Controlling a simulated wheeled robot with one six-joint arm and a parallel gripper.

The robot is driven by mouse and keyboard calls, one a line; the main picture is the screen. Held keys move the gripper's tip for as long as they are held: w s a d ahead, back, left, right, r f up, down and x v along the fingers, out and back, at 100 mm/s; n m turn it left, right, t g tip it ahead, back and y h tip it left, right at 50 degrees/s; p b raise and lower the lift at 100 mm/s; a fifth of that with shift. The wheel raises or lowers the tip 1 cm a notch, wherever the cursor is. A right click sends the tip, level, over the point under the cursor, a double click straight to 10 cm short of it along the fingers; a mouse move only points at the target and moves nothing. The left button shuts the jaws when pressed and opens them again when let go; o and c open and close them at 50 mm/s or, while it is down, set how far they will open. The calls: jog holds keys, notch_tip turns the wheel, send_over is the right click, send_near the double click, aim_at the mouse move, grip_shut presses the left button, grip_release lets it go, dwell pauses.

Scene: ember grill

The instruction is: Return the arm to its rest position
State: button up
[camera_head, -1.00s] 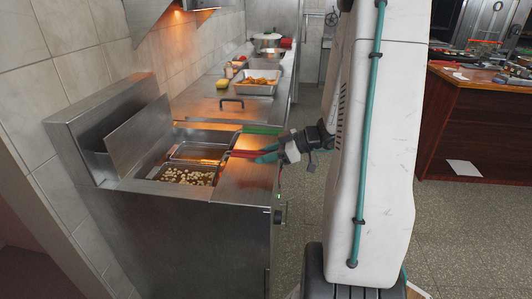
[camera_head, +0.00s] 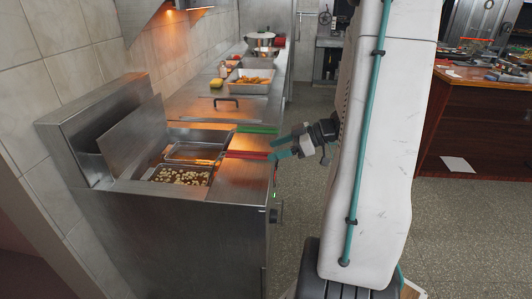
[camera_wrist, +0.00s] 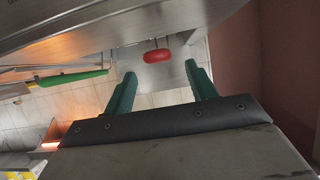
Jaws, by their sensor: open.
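My gripper (camera_head: 271,149) is open, with teal fingers, to the right of the fryer. In the wrist view my gripper (camera_wrist: 161,75) has nothing between its fingers. The red basket handle (camera_head: 247,155) sticks out over the fryer's right edge towards the fingers. In the wrist view the round end of the red handle (camera_wrist: 157,55) lies beyond the fingertips, apart from them. My arm hides part of the room behind it in the head view.
The steel fryer (camera_head: 240,184) holds a basket of pale pieces (camera_head: 180,176). A green handle (camera_head: 257,130) lies just behind the red one and also shows in the wrist view (camera_wrist: 80,79). A wooden counter (camera_head: 480,135) stands at right. Tiled floor between is open.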

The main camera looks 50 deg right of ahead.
jog(key=shift+v, duration=1)
jog(key=s+a+r+m+g, duration=0.1)
jog(key=a+r+g, duration=0.25)
jog(key=a, duration=0.65)
jog(key=s+a+r+g, duration=0.2)
jog(key=a+r+g, duration=0.15)
jog(key=a, duration=0.55)
jog(key=s+a+r+m+g+h, duration=0.1)
jog(key=s+a+r+m+h, duration=0.2)
jog(key=s, duration=0.9)
jog(key=shift+a+r+m+g+h, duration=0.15)
jog(key=shift+a+m+g+h, duration=0.15)
jog(key=shift+a+m+h, duration=1.8)
jog(key=shift+s+a+n+h, duration=0.1)
jog(key=shift+n+h, duration=0.2)
